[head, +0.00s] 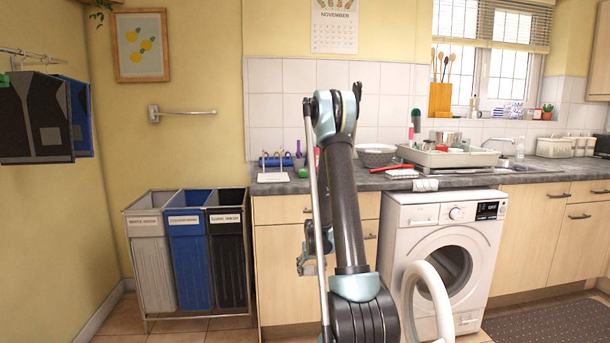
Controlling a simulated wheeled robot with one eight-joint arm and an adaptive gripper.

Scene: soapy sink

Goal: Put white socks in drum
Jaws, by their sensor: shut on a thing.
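The white washing machine (405,225) stands under the counter, right of centre. Its round door (447,305) is swung open towards me, and the dark drum (455,265) shows behind it. My gripper (306,268) is partly visible left of my arm, in front of the wooden cabinet. It is small and partly covered by my arm. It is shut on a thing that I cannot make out. No white socks can be made out. My gripper is left of the washing machine and apart from it.
A rack with white (153,262), blue (190,262) and black (228,262) laundry bins stands left of the cabinet. The counter (375,182) above holds a bowl (376,156) and a dish rack (450,157). A dark mat (555,325) lies at lower right. The open door juts into the floor space.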

